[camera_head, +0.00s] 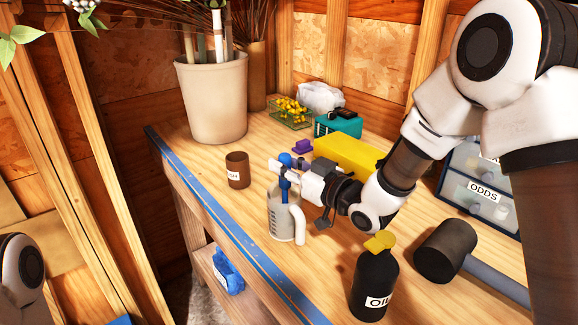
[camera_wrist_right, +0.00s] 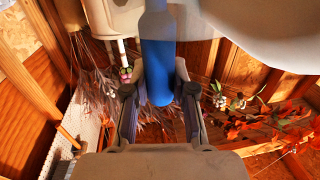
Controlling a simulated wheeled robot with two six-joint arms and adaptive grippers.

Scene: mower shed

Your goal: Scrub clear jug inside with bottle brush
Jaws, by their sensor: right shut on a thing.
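The clear jug (camera_head: 282,222) stands upright on the workbench in the head view, with grey markings on its side and a white handle (camera_head: 299,224) on its right. The bottle brush (camera_head: 285,160) has a blue grip and is upright over the jug's mouth. Its lower end reaches the mouth; how deep it goes is hard to tell. My right gripper (camera_head: 288,180) is shut on the blue grip just above the jug. The wrist view shows the blue grip (camera_wrist_right: 158,68) between the fingers. My left arm shows at the lower left, but its gripper is out of view.
A brown cup (camera_head: 238,169) stands left of the jug. A yellow box (camera_head: 345,152), teal box (camera_head: 338,125) and drawer unit (camera_head: 483,190) are behind. The blue-edged bench front (camera_head: 237,237) is close.

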